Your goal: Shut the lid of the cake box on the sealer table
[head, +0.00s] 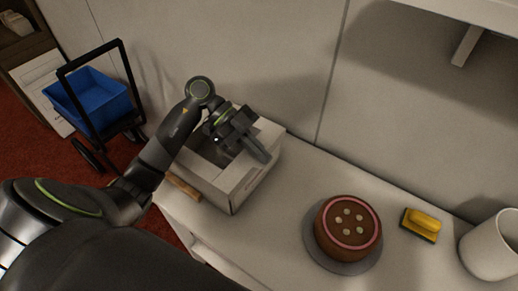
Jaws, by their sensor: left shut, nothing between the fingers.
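The cake box (236,191) is a pale grey-white box at the back left of the table (285,222). Its dark inside shows in part beside my arm, so its top is at least partly open. My left arm reaches over the box from the left. My left gripper (262,157) is shut and empty, over the box's right part near the front wall's top edge. I cannot tell whether it touches the box. The arm and gripper hide much of the opening and the lid, and I cannot make out the lid's angle. My right gripper is out of view.
A brown cake (348,229) stands on a grey turntable (345,266) right of the box. A yellow sponge (423,222) and a white pot (492,247) are farther right. A wooden piece (183,187) lies by the box's left. A cart with a blue bin (92,97) stands on the floor.

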